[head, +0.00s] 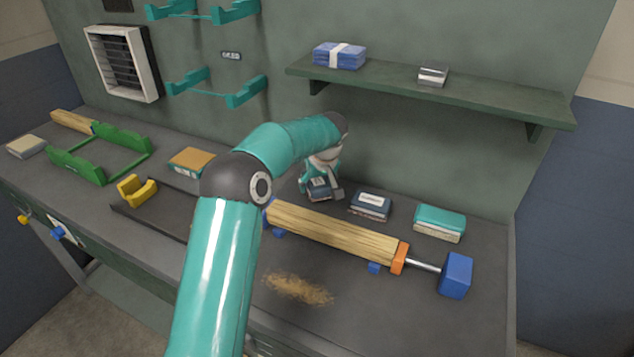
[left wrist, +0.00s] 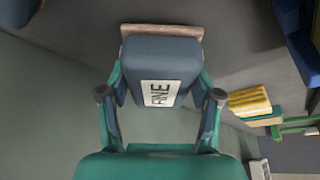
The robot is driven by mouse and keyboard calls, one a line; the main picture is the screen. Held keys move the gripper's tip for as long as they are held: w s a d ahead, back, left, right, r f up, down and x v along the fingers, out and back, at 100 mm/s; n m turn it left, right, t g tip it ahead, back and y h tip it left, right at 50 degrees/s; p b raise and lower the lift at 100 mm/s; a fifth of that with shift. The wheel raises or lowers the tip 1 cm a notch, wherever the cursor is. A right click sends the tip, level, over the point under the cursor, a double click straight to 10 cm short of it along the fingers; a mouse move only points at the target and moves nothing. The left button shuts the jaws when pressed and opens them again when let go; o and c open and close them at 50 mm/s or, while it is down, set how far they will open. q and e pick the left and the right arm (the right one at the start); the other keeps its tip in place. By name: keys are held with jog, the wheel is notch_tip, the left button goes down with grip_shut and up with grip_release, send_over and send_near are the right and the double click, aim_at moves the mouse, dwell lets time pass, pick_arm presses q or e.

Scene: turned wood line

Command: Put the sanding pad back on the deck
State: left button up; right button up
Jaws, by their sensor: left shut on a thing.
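My left gripper (head: 321,183) is shut on a dark blue sanding pad (head: 319,193) near the back of the deck, behind the turned wood. In the left wrist view the gripper (left wrist: 160,105) has a finger on each side of the sanding pad (left wrist: 160,58). The pad has a white label that appears to read FINE and a brown layer at its far edge. I cannot tell whether its underside touches the grey deck (head: 470,320). My right gripper is not in view.
A second dark blue block (head: 370,206) and a teal block (head: 440,222) lie to the right. A wooden spindle (head: 330,232) lies in front, clamped to a blue tailstock (head: 455,275). Sawdust (head: 297,289) covers part of the front. A shelf (head: 430,90) overhangs the back.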

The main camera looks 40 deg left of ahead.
pick_arm(q)
jog(key=shift+d+f, duration=0.1)
jog(key=shift+f, duration=0.4)
jog(key=shift+f, duration=0.15)
jog(key=o, duration=1.1)
jog(key=v, duration=1.2)
jog(key=shift+b, duration=0.4)
jog(key=shift+s, duration=0.2)
